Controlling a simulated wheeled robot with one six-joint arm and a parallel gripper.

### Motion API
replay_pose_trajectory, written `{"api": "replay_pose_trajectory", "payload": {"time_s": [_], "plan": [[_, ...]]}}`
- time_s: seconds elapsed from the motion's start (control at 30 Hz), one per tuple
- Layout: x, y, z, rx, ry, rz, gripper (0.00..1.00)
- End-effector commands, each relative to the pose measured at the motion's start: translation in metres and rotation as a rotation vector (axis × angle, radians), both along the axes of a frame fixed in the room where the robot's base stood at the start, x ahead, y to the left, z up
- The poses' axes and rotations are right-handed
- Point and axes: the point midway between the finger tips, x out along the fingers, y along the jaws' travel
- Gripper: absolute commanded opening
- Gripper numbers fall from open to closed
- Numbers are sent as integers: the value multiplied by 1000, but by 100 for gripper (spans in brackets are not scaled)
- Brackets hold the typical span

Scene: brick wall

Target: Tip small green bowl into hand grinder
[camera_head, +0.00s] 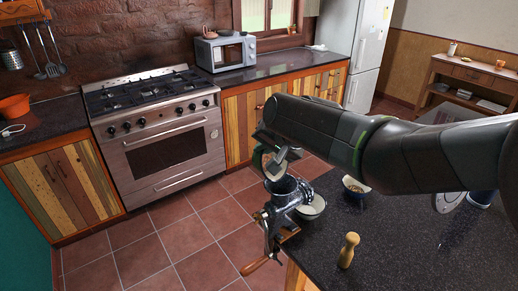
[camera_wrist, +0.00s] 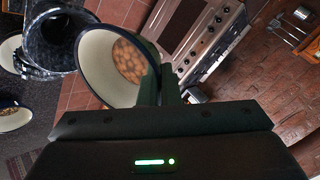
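The small green bowl (camera_head: 262,160) is held tilted just above the hand grinder. In the wrist view the bowl (camera_wrist: 92,62) shows a pale inside, a dark rim and round brown pieces lying in it. My gripper (camera_head: 277,152) is shut on the bowl's wall; the gripper also shows in the wrist view (camera_wrist: 158,85), where its fingertips are partly hidden by the bowl. The metal hand grinder (camera_head: 286,193) is fixed at the counter's edge, with its funnel mouth up and a wooden crank handle. Its funnel (camera_wrist: 52,40) shows beside the bowl in the wrist view.
A pale bowl (camera_head: 313,208) stands beside the grinder. A blue-rimmed bowl (camera_head: 354,186) with contents stands farther right. A wooden mill-like object (camera_head: 348,250) stands on the dark counter (camera_head: 400,245). The stove (camera_head: 160,130) is across the tiled floor.

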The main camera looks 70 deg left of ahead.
Motion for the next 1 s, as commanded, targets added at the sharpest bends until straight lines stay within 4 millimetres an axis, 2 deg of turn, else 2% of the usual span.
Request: {"api": "replay_pose_trajectory", "payload": {"time_s": [1.0], "plan": [[7,-9,4,106,73,-1,0]]}}
